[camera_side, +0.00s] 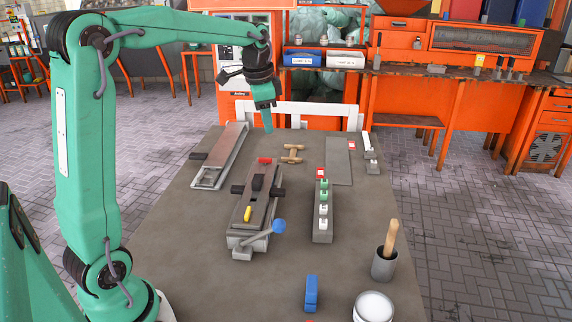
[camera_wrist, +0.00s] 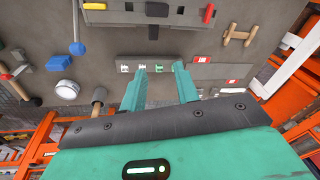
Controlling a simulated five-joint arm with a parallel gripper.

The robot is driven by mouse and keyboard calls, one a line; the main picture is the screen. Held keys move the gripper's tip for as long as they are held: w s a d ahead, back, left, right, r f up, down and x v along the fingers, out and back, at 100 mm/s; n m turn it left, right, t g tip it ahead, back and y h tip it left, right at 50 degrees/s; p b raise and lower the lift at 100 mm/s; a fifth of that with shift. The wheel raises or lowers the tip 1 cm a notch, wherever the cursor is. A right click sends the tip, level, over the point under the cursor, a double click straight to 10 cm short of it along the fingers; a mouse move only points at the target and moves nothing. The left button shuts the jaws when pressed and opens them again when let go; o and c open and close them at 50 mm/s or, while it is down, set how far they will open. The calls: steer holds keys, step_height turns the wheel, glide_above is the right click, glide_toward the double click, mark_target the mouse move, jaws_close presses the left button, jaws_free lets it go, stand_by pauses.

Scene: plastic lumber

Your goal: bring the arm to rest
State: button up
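My green arm is raised and reaches over the far part of the grey-brown table (camera_side: 190,262). My gripper (camera_side: 267,128) points down above the table, apart from the things on it.
A vise-like fixture (camera_side: 257,212) with a blue-knobbed lever (camera_side: 279,226) sits mid-table. A long metal channel (camera_side: 232,150) lies left, a wooden piece (camera_side: 292,153) behind. A cup with a wooden handle (camera_side: 384,264), a white-filled bowl (camera_side: 374,307) and a blue block (camera_side: 311,293) stand in front.

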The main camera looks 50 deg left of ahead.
steer(key=s+d+f+n+t, duration=0.1)
steer(key=s+d+n, duration=0.1)
steer(key=s+d, duration=0.4)
steer(key=s+d+f+n+t, duration=0.1)
steer(key=s+d, duration=0.6)
steer(key=s, duration=0.8)
steer(key=shift+s+d+f+n+t+h, duration=0.35)
steer(key=shift+n+t, duration=0.35)
steer(key=shift+n, duration=0.5)
